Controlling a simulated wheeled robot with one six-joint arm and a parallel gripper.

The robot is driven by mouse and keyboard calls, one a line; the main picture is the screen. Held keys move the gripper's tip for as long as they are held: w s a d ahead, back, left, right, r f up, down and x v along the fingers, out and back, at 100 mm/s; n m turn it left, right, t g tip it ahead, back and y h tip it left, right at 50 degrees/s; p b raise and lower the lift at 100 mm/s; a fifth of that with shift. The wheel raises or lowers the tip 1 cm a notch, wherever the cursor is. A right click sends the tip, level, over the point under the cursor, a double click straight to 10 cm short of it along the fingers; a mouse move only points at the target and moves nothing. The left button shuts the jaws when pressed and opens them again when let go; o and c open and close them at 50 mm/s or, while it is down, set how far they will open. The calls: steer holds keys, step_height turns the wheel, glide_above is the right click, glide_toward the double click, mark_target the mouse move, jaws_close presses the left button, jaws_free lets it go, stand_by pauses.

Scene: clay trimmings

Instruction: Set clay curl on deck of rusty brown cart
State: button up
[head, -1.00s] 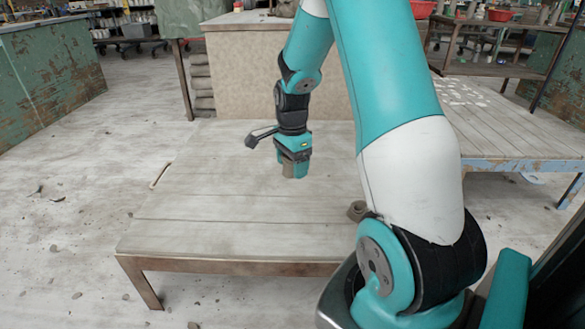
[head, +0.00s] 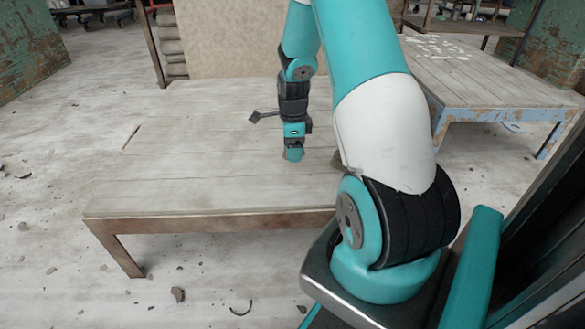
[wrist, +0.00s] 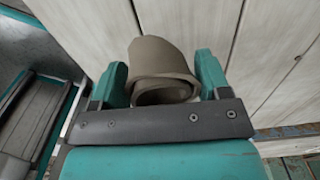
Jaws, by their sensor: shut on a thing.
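The clay curl (wrist: 163,58) is a grey-brown rolled piece with an open end, seen in the wrist view. My gripper (wrist: 163,88) is shut on it, with a teal finger on each side. In the head view my gripper (head: 293,155) points down over the pale plank deck of the rusty brown cart (head: 215,224), right of the deck's middle. The curl is hidden there by the gripper. Whether the curl touches the deck I cannot tell. The planks (wrist: 95,25) lie behind the curl in the wrist view.
A small brown piece (head: 336,160), perhaps another curl, is on the deck beside my arm, partly hidden. A blue-edged cart (head: 490,95) stands at the right. The deck's left half is clear. Scraps (head: 178,294) lie on the floor.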

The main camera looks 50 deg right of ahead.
mark_target(293, 168)
steer(key=shift+f+b, duration=1.15)
steer(key=shift+f, duration=1.25)
steer(key=shift+f, duration=0.15)
steer(key=o, duration=1)
